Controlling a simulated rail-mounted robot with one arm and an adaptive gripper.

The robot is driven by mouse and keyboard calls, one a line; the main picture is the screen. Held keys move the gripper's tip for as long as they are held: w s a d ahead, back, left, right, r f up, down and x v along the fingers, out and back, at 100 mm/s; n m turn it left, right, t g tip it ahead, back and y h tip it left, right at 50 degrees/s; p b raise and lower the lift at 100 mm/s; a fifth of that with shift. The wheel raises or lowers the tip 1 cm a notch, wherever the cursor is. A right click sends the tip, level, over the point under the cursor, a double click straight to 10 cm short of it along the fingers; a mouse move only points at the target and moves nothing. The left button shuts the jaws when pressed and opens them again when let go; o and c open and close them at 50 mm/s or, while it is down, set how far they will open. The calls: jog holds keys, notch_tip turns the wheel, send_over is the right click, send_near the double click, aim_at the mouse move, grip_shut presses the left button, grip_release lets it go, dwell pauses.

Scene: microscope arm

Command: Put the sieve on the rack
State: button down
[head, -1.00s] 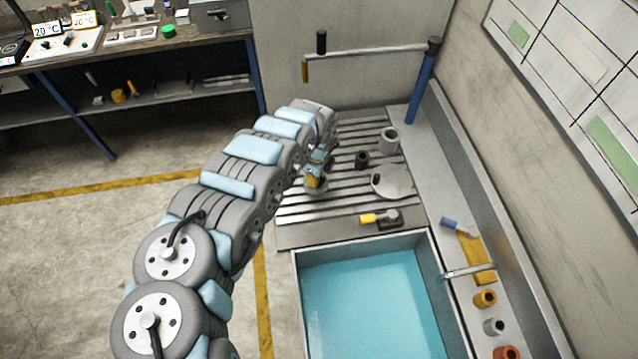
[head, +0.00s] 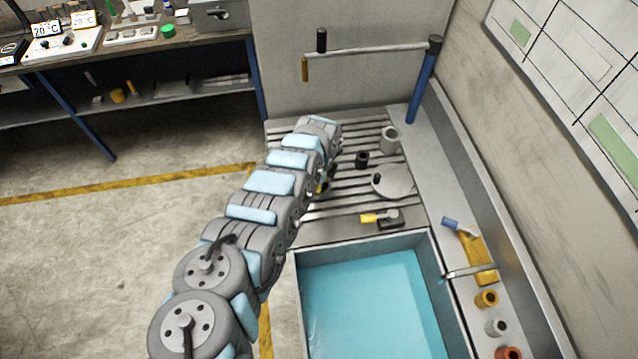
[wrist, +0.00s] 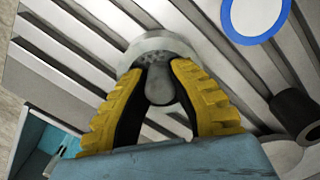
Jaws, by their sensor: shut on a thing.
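My gripper (wrist: 168,85) is shut on the grey knob of a round, speckled grey piece, which I take to be the sieve (wrist: 148,45). The sieve is beneath the fingertips, over grey slats. These slats form the rack (head: 345,222) beside the sink; the rack also shows in the wrist view (wrist: 60,72). I cannot tell whether the sieve touches the slats. In the head view my arm hides the sieve and most of my gripper; only a bit of the yellow fingers (head: 320,187) shows.
A black cup (head: 361,159), a grey cup (head: 390,140), a round grey disc (head: 398,182) and a yellow-handled tool (head: 385,218) stand or lie on the slats. A blue-rimmed white disc (wrist: 255,12) is near the gripper. The water-filled sink (head: 365,300) is in front.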

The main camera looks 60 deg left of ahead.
jog(key=shift+a+r, duration=0.1)
jog(key=c, duration=1.1)
grip_release()
jog(key=shift+w+a+r, duration=0.1)
jog(key=shift+w+r, duration=0.05)
jog(key=shift+r, duration=0.85)
jog(key=shift+r+p, duration=0.3)
jog(key=shift+r, duration=1.1)
jog(key=shift+w+d+r, duration=0.1)
jog(key=shift+d+r, duration=0.1)
jog(key=shift+r, duration=1.6)
jog(key=shift+d+r, duration=0.15)
jog(key=shift+r, duration=1.6)
